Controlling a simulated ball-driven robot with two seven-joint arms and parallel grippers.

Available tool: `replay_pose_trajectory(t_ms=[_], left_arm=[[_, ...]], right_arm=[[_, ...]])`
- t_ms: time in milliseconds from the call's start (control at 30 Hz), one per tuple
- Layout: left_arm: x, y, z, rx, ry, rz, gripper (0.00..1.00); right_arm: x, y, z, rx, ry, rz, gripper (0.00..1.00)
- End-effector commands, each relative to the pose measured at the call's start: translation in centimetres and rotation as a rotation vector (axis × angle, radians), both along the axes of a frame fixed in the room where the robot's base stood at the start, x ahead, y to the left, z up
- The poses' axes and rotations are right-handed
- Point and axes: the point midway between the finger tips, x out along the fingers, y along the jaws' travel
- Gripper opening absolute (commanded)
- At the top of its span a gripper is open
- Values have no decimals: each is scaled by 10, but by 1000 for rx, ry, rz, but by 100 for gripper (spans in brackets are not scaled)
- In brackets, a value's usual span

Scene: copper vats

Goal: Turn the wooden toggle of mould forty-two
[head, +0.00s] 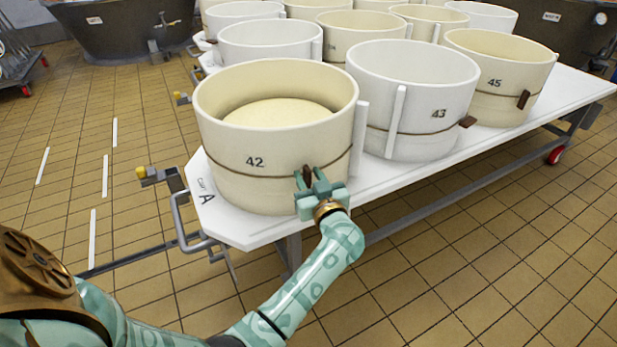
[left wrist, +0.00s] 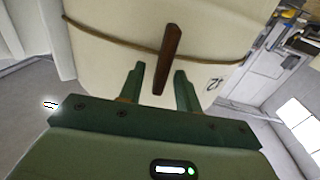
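Mould forty-two (head: 230,170) is a cream round tub at the near left corner of the white table, with a pale mass inside and a cord around its wall. Its wooden toggle (head: 307,174) is a short dark brown bar, partly hidden by my left gripper (head: 316,188). In the left wrist view the toggle (left wrist: 171,50) crosses the cord, slightly tilted, and its lower end lies between the fingers of my left gripper (left wrist: 158,76). The fingers are open, with a gap visible on each side of the toggle. My right gripper is not in view.
Mould forty-three (head: 425,95) and mould forty-five (head: 500,75) stand close by on the white table (head: 405,180), with several more behind. A grey rail handle (head: 185,225) sticks out at the table's left end. The tiled floor in front is clear.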

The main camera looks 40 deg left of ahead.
Motion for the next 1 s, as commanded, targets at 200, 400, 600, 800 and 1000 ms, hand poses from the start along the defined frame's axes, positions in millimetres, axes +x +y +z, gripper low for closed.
replay_pose_trajectory(t_ms=[200,400,600,800,1000], left_arm=[[0,0,0,0,0,0,0],[0,0,0,-2,-1,0,0],[-1,0,1,-23,-35,0,0],[-3,1,3,-79,-130,-2,0],[-6,2,2,-167,-278,0,0]], right_arm=[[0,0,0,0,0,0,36],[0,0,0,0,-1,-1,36],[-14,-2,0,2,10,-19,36],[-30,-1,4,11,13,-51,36],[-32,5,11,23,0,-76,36]])
